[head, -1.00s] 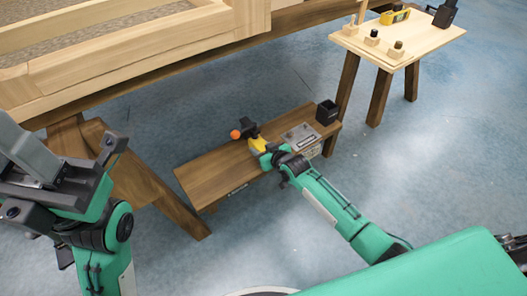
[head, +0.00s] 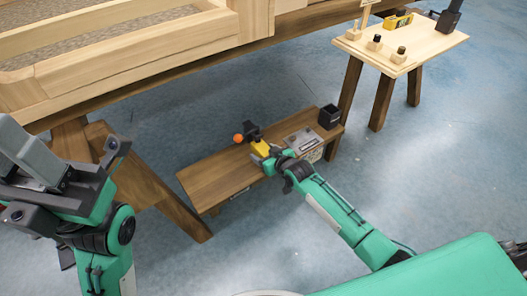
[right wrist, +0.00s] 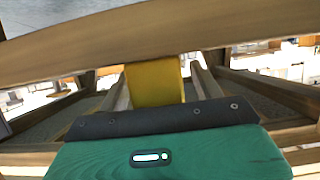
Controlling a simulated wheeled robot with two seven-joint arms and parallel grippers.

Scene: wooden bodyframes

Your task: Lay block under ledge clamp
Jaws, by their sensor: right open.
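A yellow block (head: 261,148) sits on the low wooden bench (head: 216,178), next to a dark clamp (head: 251,131) with an orange knob (head: 238,138). My right gripper (head: 264,157) is open at the block, low over the bench's front edge. Its fingers are small and partly hidden, so contact is unclear. The right wrist view shows the yellow block (right wrist: 154,82) straight beyond the dark strip of my gripper, under a wooden board (right wrist: 120,38). My left gripper (head: 75,165) is raised at the left, away from the bench; its finger gap cannot be made out.
A grey plate (head: 304,140) and a black box (head: 329,116) are on the bench's right part. A large wooden frame (head: 130,62) lies across the back. A small table (head: 425,48) with pegs and a yellow level (head: 398,20) stands at the upper right. Floor is clear between.

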